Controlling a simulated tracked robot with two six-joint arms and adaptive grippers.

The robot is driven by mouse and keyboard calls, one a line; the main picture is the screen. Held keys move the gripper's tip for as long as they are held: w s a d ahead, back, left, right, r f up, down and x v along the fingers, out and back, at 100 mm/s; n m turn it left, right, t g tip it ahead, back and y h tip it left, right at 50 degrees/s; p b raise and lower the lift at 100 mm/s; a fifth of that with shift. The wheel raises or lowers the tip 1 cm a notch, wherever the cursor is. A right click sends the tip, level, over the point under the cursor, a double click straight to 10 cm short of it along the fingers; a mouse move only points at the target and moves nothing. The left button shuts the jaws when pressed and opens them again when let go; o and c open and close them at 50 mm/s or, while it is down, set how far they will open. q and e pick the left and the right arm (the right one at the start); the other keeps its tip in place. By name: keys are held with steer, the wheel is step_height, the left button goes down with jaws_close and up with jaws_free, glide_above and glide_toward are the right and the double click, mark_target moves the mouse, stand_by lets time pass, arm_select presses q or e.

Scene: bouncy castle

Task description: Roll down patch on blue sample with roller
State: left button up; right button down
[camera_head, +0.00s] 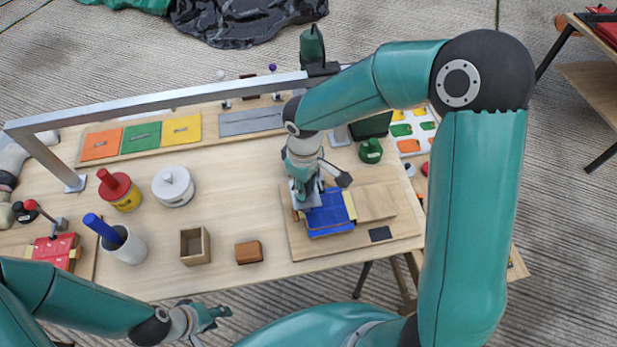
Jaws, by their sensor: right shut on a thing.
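The blue sample (330,216) lies on a wooden board (300,243) at the right of the table, with yellow strips at its edges. My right gripper (308,201) reaches down from above onto the sample's left part. It is shut on what seems to be the roller, which is mostly hidden by the gripper; a dark end (343,179) sticks out to the right. I cannot make out a patch, or whether the roller touches the sample. My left gripper (220,317) is empty, in front of the table's near edge, and its opening is unclear.
A wooden block (249,252), an open wooden box (195,246) and a white cup (125,246) with a blue-handled tool stand left of the board. A red sample (53,251) lies far left. A metal bar (170,97) spans above the table.

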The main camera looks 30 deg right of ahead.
step_height(320, 180, up, 4)
steer(key=shift+d+f+p, duration=0.1)
steer(key=shift+p, duration=0.3)
steer(key=shift+s+r, duration=0.15)
steer(key=shift+r, duration=0.15)
steer(key=shift+r+p, duration=0.5)
steer(key=shift+p, duration=0.15)
steer(key=shift+r+p, duration=1.3)
steer(key=shift+r, duration=0.55)
